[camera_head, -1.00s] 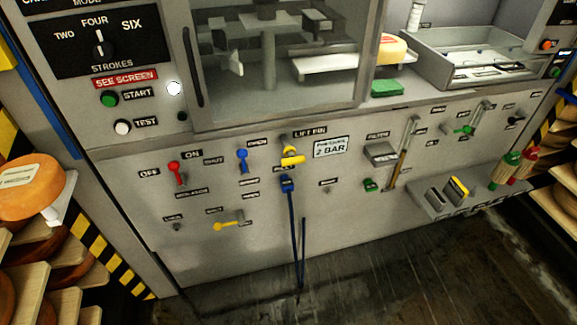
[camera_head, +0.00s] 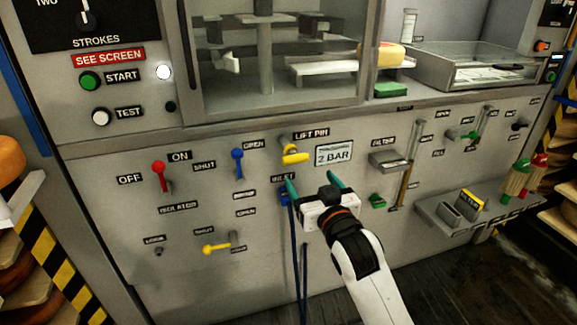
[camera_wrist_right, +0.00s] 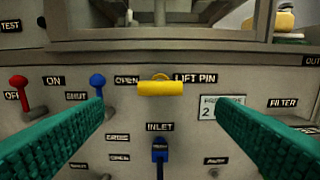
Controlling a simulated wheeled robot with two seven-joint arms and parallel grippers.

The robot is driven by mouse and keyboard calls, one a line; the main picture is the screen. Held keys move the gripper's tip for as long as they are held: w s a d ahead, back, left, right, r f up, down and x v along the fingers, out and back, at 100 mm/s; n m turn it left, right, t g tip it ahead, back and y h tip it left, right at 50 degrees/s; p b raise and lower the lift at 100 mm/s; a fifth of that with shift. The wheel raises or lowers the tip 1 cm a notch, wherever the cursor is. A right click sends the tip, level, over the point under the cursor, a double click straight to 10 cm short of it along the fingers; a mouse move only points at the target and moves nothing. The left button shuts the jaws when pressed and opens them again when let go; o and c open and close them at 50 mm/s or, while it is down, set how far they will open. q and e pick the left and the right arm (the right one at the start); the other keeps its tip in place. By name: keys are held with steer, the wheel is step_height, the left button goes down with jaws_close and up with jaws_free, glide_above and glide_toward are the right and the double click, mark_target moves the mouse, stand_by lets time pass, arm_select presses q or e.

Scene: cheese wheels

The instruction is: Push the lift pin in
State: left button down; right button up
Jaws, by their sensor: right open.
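The lift pin (camera_head: 295,154) is a yellow handle on the grey machine panel, just below the LIFT PIN label. In the right wrist view the lift pin (camera_wrist_right: 161,88) lies level, with a small yellow loop above it, between my two green fingers. My right gripper (camera_head: 313,184) is open and empty, in front of the panel and a little below and right of the pin in the head view. It also shows in the right wrist view (camera_wrist_right: 162,108), apart from the pin. My left gripper is not in view.
A red lever (camera_head: 158,172) and a blue lever (camera_head: 238,163) stand left of the pin. A blue inlet fitting (camera_head: 285,197) with a hanging hose is below it. A yellow lever (camera_head: 216,248) is lower left. A shelf (camera_head: 447,218) juts out at right.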

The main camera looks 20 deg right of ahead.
mark_target(297, 160)
steer(key=w+b, duration=0.1)
steer(key=w, duration=1)
steer(key=shift+w+a, duration=0.1)
steer(key=shift+a, duration=0.1)
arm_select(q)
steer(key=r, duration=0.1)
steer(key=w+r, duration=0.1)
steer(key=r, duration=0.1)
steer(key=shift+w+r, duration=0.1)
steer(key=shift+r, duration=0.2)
arm_select(e)
steer(key=shift+c, duration=0.2)
